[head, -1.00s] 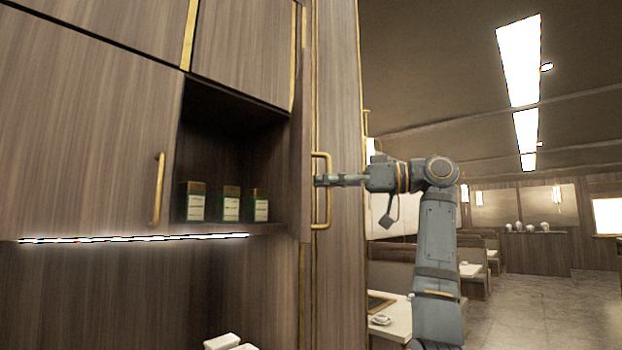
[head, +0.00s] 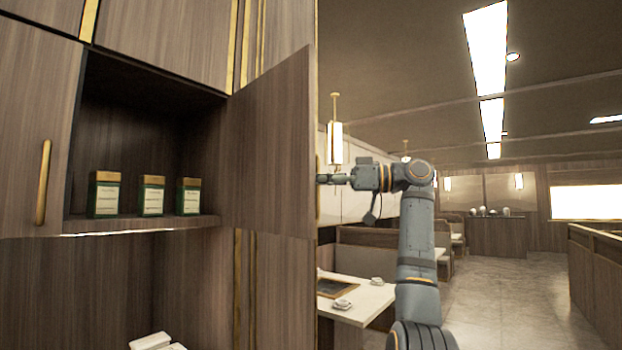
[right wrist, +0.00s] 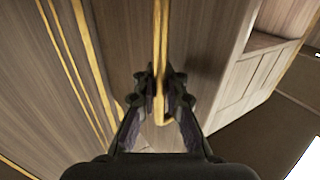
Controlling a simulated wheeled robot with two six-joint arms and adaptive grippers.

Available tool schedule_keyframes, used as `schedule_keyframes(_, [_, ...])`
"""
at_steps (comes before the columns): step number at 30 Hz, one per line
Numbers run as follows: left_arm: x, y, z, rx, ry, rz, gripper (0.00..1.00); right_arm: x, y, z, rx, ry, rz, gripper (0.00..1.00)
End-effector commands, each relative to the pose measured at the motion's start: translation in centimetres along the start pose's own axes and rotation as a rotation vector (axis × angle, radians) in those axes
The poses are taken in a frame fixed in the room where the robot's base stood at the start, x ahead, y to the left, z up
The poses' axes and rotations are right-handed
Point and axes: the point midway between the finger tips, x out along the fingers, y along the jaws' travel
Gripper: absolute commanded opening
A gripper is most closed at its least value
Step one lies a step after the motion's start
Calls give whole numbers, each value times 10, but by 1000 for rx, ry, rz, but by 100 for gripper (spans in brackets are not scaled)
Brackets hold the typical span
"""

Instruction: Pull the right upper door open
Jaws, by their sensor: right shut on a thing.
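The right upper door (head: 272,150) stands swung out from the cabinet, and its inner face shows in the head view. Behind it the open compartment (head: 140,120) holds several jars, among them a green jar with a wooden lid (head: 104,196). My right gripper (head: 322,179) is at the door's outer side, its tips partly hidden by the door edge. In the right wrist view its fingers (right wrist: 160,90) are shut around the gold vertical handle (right wrist: 160,35). My left gripper is in neither view.
The closed left upper door (head: 30,120) has its own gold handle (head: 43,182). White items (head: 155,341) stand below the cabinet. A dining table (head: 355,302) stands beyond the door. Open floor (head: 500,300) lies to the right.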

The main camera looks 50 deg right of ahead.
Motion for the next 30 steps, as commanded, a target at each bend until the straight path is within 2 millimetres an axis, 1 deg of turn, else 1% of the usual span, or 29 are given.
schedule_keyframes(10, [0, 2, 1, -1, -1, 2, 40, -1, 0, 0, 0, -1, 1, 0])
schedule_keyframes(11, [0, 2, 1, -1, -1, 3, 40, -1, 0, 0, 0, -1, 1, 12])
schedule_keyframes(15, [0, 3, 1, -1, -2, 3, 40, -1, 0, 0, 0, 0, 1, 31])
schedule_keyframes(16, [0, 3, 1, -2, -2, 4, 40, -1, 0, 0, 0, 0, 1, 34])
schedule_keyframes(25, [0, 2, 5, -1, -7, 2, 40, -2, 0, 0, 0, 1, 1, 34])
schedule_keyframes(28, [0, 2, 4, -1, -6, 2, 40, -12, 1, -1, 0, 2, 4, 34])
schedule_keyframes(30, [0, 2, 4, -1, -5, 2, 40, -25, 0, -1, -1, 3, 4, 34])
